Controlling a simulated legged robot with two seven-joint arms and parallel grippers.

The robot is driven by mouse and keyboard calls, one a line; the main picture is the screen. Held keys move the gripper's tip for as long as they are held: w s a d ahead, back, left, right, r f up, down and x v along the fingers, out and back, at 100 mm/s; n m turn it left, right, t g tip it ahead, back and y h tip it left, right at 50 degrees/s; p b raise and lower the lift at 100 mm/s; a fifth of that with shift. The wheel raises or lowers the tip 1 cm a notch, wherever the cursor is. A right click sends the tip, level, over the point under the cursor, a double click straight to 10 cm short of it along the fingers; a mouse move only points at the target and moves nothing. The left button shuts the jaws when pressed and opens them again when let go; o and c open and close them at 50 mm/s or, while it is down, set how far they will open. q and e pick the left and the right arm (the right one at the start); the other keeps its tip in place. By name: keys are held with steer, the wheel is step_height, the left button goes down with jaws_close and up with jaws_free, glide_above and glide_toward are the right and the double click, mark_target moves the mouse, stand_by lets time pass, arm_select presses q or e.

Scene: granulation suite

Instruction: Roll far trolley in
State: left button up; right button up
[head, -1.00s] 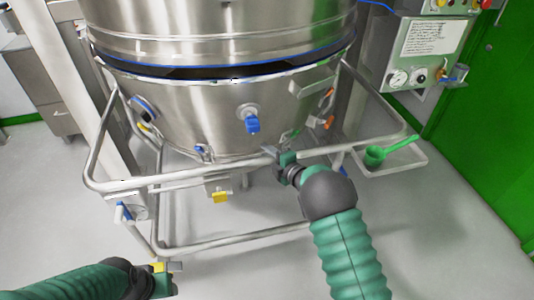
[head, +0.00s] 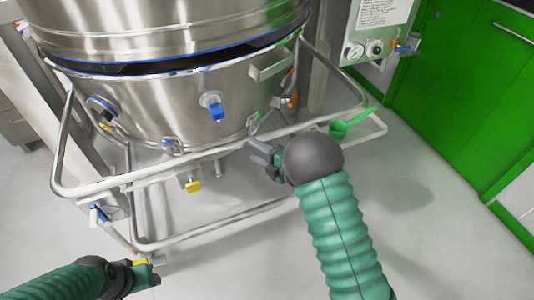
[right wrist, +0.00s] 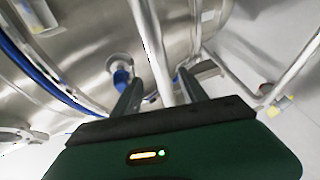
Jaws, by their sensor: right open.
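The trolley is a steel tubular frame with a front rail (head: 215,148) around a round steel bowl (head: 155,105). My right gripper (head: 257,152) is open at the right part of this front rail. In the right wrist view a steel rail (right wrist: 152,45) runs up between the two open fingers (right wrist: 160,92); I cannot tell if they touch it. My left gripper (head: 148,270) is low at the left, in front of the lower frame bar and apart from it; its finger gap is unclear.
A steel vessel section (head: 170,25) stands over the bowl, with a dark gap between. A green scoop (head: 345,125) lies on a side tray at the right. A control box (head: 375,35) and green doors (head: 450,95) are farther right. Grey floor is clear at the front right.

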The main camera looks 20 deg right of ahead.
steer(key=v, duration=0.5)
steer(key=shift+s, duration=0.15)
steer(key=shift+d, duration=0.1)
